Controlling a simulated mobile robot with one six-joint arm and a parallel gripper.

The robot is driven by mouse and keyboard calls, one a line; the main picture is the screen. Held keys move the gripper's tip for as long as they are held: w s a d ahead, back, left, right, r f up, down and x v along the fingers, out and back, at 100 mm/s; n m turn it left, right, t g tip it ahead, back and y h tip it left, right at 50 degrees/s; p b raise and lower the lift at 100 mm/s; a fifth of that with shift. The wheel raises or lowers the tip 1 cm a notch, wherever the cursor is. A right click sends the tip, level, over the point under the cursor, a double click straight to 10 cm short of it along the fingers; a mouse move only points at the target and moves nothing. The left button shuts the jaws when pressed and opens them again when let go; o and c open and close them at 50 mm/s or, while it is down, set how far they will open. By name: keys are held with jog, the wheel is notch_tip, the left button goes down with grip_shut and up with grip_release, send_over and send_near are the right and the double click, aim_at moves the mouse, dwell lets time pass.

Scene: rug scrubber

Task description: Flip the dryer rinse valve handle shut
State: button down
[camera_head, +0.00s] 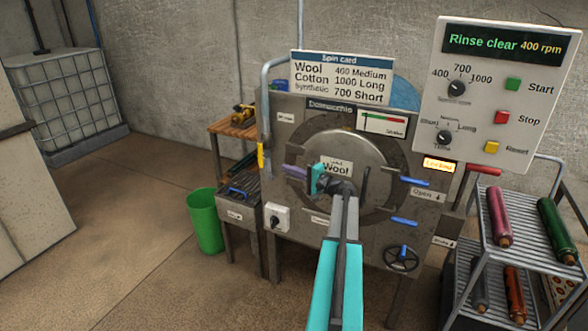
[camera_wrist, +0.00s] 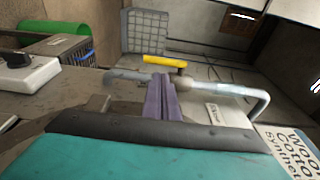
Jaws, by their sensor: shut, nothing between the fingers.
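The valve handle is a yellow lever (camera_head: 260,155) on a grey pipe at the left side of the dryer (camera_head: 300,130). In the wrist view the lever (camera_wrist: 167,61) lies roughly along the pipe (camera_wrist: 235,90), at a small angle, beside a round valve body. My gripper (camera_head: 284,170) has purple fingers and points left across the dryer front, right of the lever in the head view. The fingers (camera_wrist: 160,80) are shut and empty. In the wrist view their tips overlap the pipe just below the lever; I cannot tell whether they touch.
The round door (camera_head: 385,185) lies behind my arm. Blue handles (camera_head: 404,221) and a black handwheel (camera_head: 401,258) are at its right. A control panel (camera_head: 497,90) stands upper right, a rack of rolls (camera_head: 483,262) lower right.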

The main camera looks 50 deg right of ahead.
aim_at(262, 160)
jog(key=w+p, duration=0.1)
jog(key=w, duration=0.2)
jog(key=w+p, duration=0.1)
jog(key=w, duration=0.3)
jog(key=w+p, duration=0.1)
jog(key=w, duration=0.3)
jog(key=shift+a+p, duration=0.25)
jog(key=shift+p, duration=0.05)
jog(key=shift+f+b, duration=0.2)
jog(key=shift+b, duration=0.45)
jog(key=shift+w+a+f+t+b, duration=0.15)
jog(key=shift+t+b, duration=0.25)
jog(key=shift+b, duration=0.65)
